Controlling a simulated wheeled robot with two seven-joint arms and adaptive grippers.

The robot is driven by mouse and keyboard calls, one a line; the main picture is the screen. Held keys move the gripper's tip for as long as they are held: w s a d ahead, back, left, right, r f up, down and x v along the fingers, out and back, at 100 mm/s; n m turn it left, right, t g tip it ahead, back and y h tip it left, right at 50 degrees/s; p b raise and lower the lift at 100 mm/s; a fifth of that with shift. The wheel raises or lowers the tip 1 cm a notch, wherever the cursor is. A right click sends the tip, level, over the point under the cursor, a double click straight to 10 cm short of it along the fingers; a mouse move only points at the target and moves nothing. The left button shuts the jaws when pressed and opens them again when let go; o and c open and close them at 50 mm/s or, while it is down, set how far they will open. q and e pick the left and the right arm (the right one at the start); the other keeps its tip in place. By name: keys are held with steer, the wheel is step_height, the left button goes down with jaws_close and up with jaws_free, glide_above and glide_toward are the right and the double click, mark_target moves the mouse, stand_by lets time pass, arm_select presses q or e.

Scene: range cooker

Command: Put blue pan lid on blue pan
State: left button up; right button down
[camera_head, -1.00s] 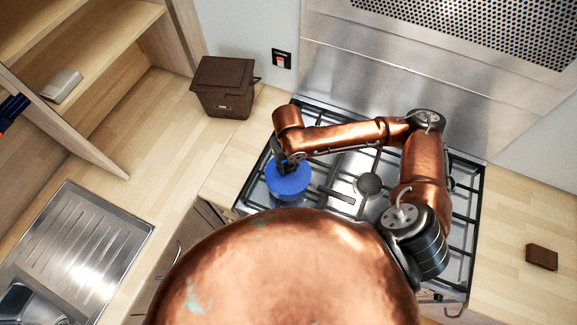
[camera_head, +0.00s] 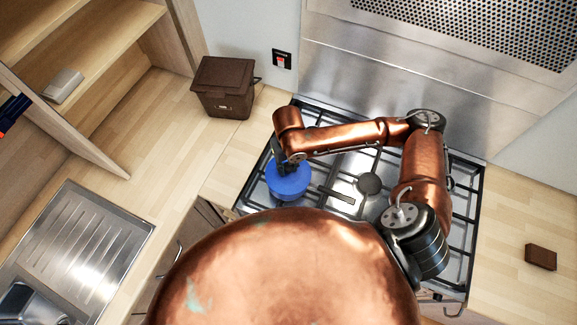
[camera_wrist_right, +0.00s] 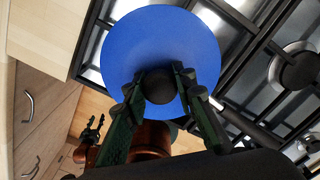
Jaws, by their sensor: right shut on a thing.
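The blue pan lid (camera_head: 289,180) is a round blue disc over the left part of the hob. In the right wrist view the lid (camera_wrist_right: 150,45) fills the upper middle, with a dark round knob. My right gripper (camera_head: 281,160) reaches down to the lid from above. In the right wrist view its green fingers (camera_wrist_right: 158,85) are shut on the knob. The blue pan cannot be made out clearly; a dark handle-like bar (camera_head: 336,194) shows right of the lid. Contact between lid and pan cannot be told. My left gripper (camera_wrist_right: 93,127) shows small in the right wrist view, fingers apart.
The hob (camera_head: 330,165) has black grates around the lid. A brown box (camera_head: 225,88) stands on the worktop at the back left. A small brown block (camera_head: 541,257) lies on the right worktop. My copper arm spans the hob.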

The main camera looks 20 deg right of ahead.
steer(key=shift+s+f, duration=0.45)
steer(key=shift+f, duration=0.05)
steer(key=c, duration=2)
jaws_free()
steer(key=shift+c, duration=0.2)
steer(key=o, duration=0.5)
steer(key=shift+w, duration=0.2)
steer(key=shift+r, duration=0.1)
steer(key=shift+w+r, duration=0.1)
steer(key=shift+r, duration=0.2)
step_height(320, 180, up, 12)
steer(key=shift+f, duration=0.25)
